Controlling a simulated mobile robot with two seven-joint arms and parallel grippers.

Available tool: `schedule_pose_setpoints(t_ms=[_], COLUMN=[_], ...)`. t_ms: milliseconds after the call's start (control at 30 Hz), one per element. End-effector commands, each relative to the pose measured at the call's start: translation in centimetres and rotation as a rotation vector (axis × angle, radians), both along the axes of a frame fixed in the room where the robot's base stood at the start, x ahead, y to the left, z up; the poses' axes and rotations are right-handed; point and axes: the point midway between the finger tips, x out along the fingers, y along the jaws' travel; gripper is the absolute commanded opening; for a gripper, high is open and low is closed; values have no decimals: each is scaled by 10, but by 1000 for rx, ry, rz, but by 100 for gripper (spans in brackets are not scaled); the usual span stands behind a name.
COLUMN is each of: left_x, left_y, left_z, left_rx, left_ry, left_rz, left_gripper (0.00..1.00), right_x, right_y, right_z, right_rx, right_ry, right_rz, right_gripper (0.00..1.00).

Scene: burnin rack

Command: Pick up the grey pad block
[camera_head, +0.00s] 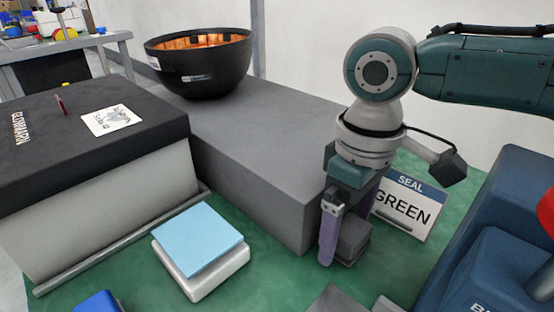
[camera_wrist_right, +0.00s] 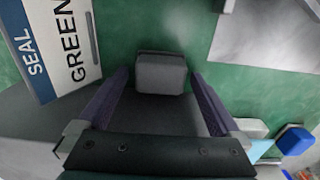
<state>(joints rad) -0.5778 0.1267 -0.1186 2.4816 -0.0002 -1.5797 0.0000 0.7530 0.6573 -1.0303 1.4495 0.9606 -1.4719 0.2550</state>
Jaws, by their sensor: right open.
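The grey pad block (camera_head: 353,238) is a small dark grey block low at the right of the head view, on the green mat beside the large grey block. In the right wrist view the pad block (camera_wrist_right: 160,73) lies ahead between the two finger lines. My right gripper (camera_head: 340,238) points down over it, with one purple finger in front at its left side. It also shows in the right wrist view (camera_wrist_right: 160,100) with its purple fingers spread wide apart, one on each side of the block. Contact cannot be told. My left gripper is not in view.
A SEAL GREEN sign (camera_head: 405,208) stands close behind the right gripper. A large grey block (camera_head: 265,150) lies to its left, bearing a black bowl (camera_head: 200,75). A blue unit (camera_head: 490,250) stands at right. A light blue pad (camera_head: 198,240) sits on a white base.

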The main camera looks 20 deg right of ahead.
Motion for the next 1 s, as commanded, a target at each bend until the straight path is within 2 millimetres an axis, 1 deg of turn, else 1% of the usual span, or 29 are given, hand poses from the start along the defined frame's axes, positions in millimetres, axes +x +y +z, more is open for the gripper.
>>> schedule_pose_setpoints(t_ms=[233, 900, 933, 1000], left_x=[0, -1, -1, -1], left_y=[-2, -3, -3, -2], left_z=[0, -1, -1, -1], left_rx=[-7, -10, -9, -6], left_ry=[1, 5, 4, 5], left_rz=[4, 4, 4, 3], left_gripper=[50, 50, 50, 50], right_x=[0, 0, 0, 0], right_y=[0, 0, 0, 0], right_z=[-1, -1, -1, -1], right_rx=[0, 0, 0, 0], right_ry=[-1, -1, -1, -1], right_rz=[1, 1, 1, 1], right_gripper=[99, 24, 20, 19])
